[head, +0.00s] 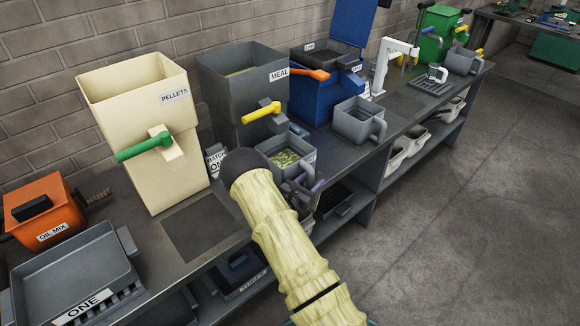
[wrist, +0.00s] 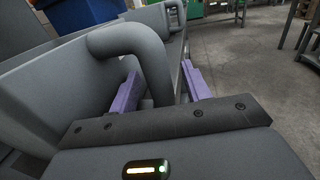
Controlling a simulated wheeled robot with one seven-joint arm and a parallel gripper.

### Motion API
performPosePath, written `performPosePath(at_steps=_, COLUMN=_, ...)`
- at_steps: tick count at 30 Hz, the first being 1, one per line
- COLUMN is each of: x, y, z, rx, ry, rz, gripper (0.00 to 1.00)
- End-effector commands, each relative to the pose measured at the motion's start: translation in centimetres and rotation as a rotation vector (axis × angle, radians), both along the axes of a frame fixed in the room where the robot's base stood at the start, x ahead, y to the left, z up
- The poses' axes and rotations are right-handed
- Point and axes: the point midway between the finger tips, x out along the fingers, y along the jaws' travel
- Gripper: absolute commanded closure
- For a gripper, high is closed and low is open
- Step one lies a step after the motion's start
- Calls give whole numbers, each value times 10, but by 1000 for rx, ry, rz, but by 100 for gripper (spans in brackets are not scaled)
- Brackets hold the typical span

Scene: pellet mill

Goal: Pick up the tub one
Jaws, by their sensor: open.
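A grey tub (head: 285,153) with green pellets in it stands on the bench below the meal hopper, its handle toward the front. My gripper (head: 304,186) is at the tub's handle, partly hidden behind my arm. In the wrist view, the purple fingers of my gripper (wrist: 160,90) are apart, with the grey handle (wrist: 150,58) between them. Whether either finger touches it I cannot tell. The tub's wall (wrist: 55,85) fills the left.
A grey tray labelled "ONE" (head: 83,308) sits at the front left. The cream pellets hopper (head: 150,135), grey meal hopper (head: 238,90) and blue bin (head: 330,85) line the wall. Another grey tub (head: 352,122) stands to the right. The floor (head: 470,200) is clear.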

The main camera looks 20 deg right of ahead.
Motion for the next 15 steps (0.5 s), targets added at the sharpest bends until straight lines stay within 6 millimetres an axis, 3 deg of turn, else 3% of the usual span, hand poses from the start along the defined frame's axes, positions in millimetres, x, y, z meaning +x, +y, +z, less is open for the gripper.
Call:
performPosePath(at_steps=11, x=0, y=0, z=0, rx=0, ry=0, rz=0, gripper=54)
performPosePath(at_steps=15, x=0, y=0, z=0, rx=0, ry=0, rz=0, gripper=82)
